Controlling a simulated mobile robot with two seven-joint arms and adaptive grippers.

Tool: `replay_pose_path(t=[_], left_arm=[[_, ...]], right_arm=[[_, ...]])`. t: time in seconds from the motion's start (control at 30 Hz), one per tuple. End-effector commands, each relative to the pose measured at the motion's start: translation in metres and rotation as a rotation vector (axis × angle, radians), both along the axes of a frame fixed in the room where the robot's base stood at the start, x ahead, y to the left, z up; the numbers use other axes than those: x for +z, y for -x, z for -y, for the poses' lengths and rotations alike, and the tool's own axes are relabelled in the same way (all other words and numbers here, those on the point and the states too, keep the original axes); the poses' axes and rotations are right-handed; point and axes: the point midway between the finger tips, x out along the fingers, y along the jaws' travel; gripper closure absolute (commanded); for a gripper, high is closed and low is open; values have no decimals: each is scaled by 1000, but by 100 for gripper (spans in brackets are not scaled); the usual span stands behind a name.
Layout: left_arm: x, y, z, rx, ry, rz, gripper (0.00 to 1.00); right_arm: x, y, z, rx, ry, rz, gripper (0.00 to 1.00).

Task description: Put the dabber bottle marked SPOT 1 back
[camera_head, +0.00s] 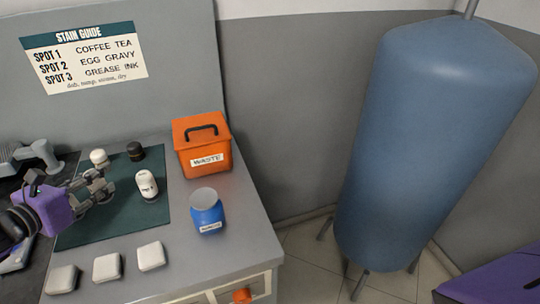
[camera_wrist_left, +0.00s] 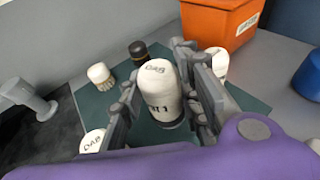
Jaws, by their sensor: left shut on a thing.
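My left gripper (camera_head: 98,186) is over the left part of the dark green mat (camera_head: 128,215). In the left wrist view its fingers (camera_wrist_left: 162,98) are shut around a white dabber bottle (camera_wrist_left: 158,88) with "DAB" on its cap and a partly covered label ending in "T 1". The bottle looks roughly upright, its dark lower end over the mat; I cannot tell whether it touches. In the head view my gripper hides it. A white bottle (camera_head: 147,186) stands right of the gripper; a white-capped one (camera_head: 99,158) and a black-capped one (camera_head: 135,151) stand behind. My right gripper is not in view.
An orange WASTE bin (camera_head: 203,148) and a blue tub (camera_head: 206,212) stand right of the mat. White pads (camera_head: 107,267) lie along the front. Another white top (camera_wrist_left: 92,141) shows beside the left finger. A STAIN GUIDE sign (camera_head: 84,58) hangs behind.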

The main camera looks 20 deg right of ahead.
Motion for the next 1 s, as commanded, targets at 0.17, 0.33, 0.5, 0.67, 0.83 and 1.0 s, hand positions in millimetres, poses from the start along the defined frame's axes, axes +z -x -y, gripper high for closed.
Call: replay_pose_path(t=[0.17, 0.33, 0.5, 0.67, 0.83, 1.0], left_arm=[[-10, -8, 6, 0, 2, 2, 95], [-35, -11, 8, 1, 2, -1, 95], [-44, -11, 7, 0, -1, 3, 95], [-44, -11, 7, -1, -1, 3, 95], [-48, -11, 7, -1, -1, 2, 95], [-49, -10, 7, 1, 0, 2, 52]], right_arm=[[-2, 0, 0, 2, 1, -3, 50], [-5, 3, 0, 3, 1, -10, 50], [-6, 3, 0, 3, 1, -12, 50], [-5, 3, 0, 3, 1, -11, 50], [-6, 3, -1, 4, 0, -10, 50], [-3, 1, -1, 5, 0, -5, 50]])
